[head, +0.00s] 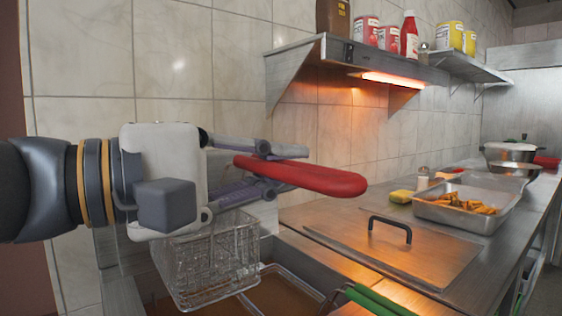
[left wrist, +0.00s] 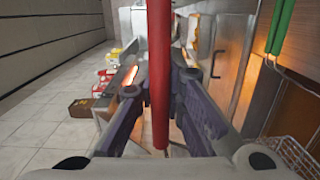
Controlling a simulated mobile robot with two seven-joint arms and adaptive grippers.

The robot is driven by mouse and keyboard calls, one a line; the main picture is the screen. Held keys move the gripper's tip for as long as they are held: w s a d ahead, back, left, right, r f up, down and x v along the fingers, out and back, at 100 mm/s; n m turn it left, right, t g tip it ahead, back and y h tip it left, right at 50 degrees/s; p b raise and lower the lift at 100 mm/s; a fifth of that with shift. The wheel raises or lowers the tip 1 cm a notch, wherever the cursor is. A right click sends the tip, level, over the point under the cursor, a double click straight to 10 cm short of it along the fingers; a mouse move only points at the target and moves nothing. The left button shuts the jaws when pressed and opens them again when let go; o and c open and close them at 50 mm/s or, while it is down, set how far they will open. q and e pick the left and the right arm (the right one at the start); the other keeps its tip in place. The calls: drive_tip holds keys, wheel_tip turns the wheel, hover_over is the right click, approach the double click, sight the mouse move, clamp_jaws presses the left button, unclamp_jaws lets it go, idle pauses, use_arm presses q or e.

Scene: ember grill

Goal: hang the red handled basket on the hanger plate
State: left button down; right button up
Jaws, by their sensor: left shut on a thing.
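My left gripper (head: 285,170) is shut on the red handle (head: 320,180), which lies roughly level and sticks out to the right of the fingers. In the left wrist view the red handle (left wrist: 159,75) runs between the two fingers (left wrist: 160,100). A wire basket (head: 205,262) shows below my left gripper, over the fryer; its join to the red handle is hidden. A steel panel (head: 268,215) stands behind it against the wall, mostly covered by my gripper; I cannot tell whether it is the hanger plate. My right gripper is not in view.
Green handles (head: 372,302) reach over the fryer's front right. A steel lid with a black handle (head: 390,228) covers the counter beside it. A food tray (head: 470,205) and yellow sponge (head: 401,196) are farther right. A shelf (head: 370,62) with cans juts out above.

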use_arm(q)
drive_tip(key=c, duration=1.6)
unclamp_jaws()
drive_tip(key=shift+f, duration=0.1)
